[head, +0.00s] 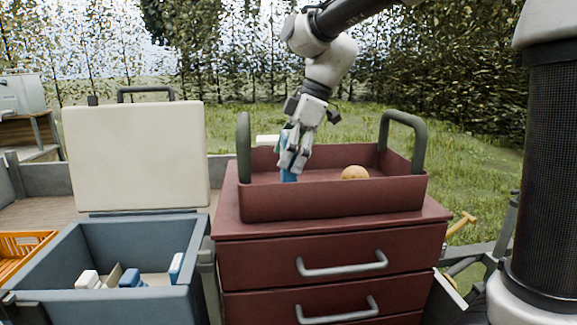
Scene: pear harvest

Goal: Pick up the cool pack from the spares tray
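The spares tray appears to be the dark red tray (330,203) with two dark green handles, on top of a red drawer cabinet. My gripper (289,168) reaches down into its left part, fingers pointing down. A blue thing (289,176), likely the cool pack, shows just below and between the fingertips; the tray's front wall hides its lower part. The fingers are at the blue thing, but I cannot tell whether they are closed on it. A round tan fruit (355,173) lies in the tray to the right of my gripper.
A blue-grey open box (110,300) at lower left holds white and blue items, with its cream lid (138,155) raised behind. An orange crate (22,247) stands at far left. The cabinet (335,262) has drawers with metal handles.

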